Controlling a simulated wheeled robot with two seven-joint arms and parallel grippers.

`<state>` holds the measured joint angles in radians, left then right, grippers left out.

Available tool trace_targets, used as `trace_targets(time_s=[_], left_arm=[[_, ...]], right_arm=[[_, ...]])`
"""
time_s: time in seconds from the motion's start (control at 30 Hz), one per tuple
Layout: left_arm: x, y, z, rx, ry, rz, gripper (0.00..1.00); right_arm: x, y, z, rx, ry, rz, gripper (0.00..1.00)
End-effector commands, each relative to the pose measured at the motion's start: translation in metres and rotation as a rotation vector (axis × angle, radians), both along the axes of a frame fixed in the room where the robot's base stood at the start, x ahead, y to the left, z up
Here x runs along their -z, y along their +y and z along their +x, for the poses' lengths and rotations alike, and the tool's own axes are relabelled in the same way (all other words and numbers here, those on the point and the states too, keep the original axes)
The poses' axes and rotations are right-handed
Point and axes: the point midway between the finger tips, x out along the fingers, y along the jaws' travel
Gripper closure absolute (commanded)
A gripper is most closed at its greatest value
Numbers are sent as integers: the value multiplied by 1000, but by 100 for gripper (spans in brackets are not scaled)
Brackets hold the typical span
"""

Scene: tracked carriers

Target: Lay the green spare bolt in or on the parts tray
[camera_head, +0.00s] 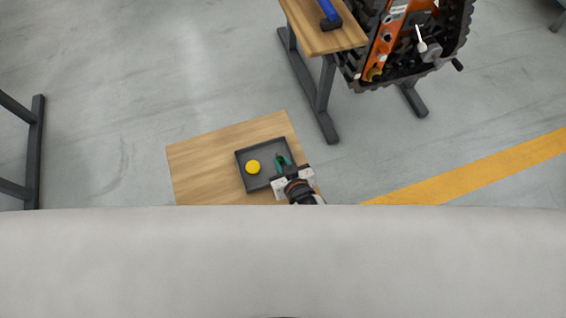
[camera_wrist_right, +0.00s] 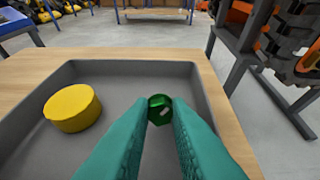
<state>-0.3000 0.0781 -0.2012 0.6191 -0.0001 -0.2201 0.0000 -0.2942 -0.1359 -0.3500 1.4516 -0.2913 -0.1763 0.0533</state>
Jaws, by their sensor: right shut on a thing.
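The dark grey parts tray (camera_head: 240,172) lies on a wooden table; its rim also shows in the right wrist view (camera_wrist_right: 130,67). My right gripper (camera_head: 281,162) is over the tray's right part. In the right wrist view its teal fingers (camera_wrist_right: 158,118) are shut on the green spare bolt (camera_wrist_right: 160,104), whose head shows between the fingertips. Whether the bolt touches the tray floor I cannot tell. A yellow round piece (camera_head: 253,167) lies in the tray, left of the bolt, and shows in the right wrist view (camera_wrist_right: 72,107). My left gripper is not in view.
The wooden table top (camera_head: 200,165) is bare left of the tray. A second wooden bench (camera_head: 318,36) with a blue-handled tool (camera_head: 329,14) stands at the top, beside an orange and black tracked carrier (camera_head: 385,45). Open grey floor lies between them.

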Motion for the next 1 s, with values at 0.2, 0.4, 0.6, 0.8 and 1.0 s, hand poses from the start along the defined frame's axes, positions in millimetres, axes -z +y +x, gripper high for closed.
trace_targets(time_s=[0.2, 0.4, 0.6, 0.8, 1.0], left_arm=[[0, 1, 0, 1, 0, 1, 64], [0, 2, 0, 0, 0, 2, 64], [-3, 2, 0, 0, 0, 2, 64], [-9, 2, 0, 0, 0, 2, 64], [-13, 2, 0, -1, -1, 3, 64]], right_arm=[[0, 0, 0, 0, -1, 0, 58], [0, 0, 0, 0, 0, 0, 58], [-5, -4, -9, 0, 1, -1, 58], [-25, -16, -41, 0, 3, -1, 58], [-46, -29, -74, 0, 1, 1, 58]])
